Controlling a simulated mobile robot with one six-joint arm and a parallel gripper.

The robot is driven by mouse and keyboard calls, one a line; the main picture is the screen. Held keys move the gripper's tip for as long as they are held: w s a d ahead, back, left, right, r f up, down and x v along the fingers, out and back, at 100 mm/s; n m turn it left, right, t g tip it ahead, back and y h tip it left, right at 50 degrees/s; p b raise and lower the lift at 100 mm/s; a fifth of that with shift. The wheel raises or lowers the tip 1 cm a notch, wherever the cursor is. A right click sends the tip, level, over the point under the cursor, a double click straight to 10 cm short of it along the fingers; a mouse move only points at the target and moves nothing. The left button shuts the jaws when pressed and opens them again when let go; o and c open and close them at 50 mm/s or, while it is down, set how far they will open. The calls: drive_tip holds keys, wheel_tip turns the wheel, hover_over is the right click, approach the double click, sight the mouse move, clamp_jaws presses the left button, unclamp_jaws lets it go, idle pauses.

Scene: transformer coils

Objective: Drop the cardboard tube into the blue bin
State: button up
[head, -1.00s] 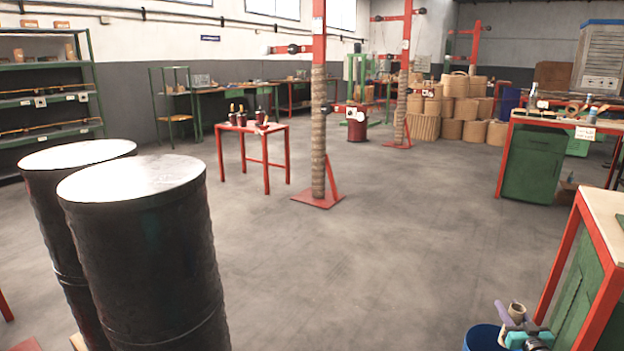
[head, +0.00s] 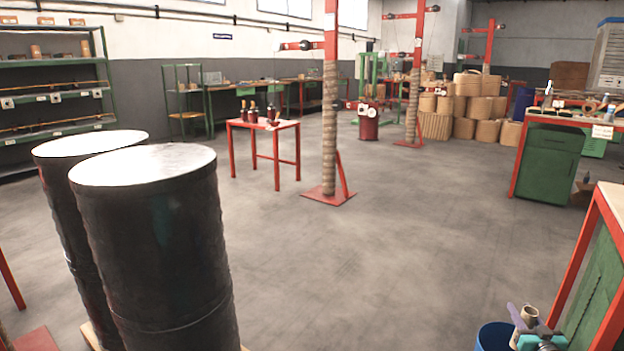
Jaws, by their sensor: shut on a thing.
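The cardboard tube (head: 530,312) is a small beige, hollow tube at the lower right of the head view, its open end facing up. My gripper (head: 528,322), with purple and teal parts, is shut on it. The blue bin (head: 487,340) is cut off by the bottom edge of the view, just left of and partly behind my gripper. The tube appears over or beside the bin's right side; I cannot tell which. The bin's inside and the tube's lower end are mostly hidden.
A green cabinet bench with red legs (head: 592,265) stands close on the right. Two dark drums (head: 165,260) stand at the left front. A red post (head: 330,130) and a small red table (head: 262,126) stand further back. The middle floor is clear.

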drive_tip(key=shift+f+b, duration=1.85)
drive_tip(key=shift+b, duration=0.25)
drive_tip(key=o, duration=1.1)
drive_tip(key=shift+o, duration=0.2)
drive_tip(key=shift+r, duration=0.1)
drive_tip(key=s+a+r+p, duration=0.4)
drive_tip(key=s+a+p, duration=0.4)
drive_tip(key=s+a, duration=0.2)
drive_tip(key=shift+s+r, duration=0.4)
drive_tip(key=shift+s, duration=0.85)
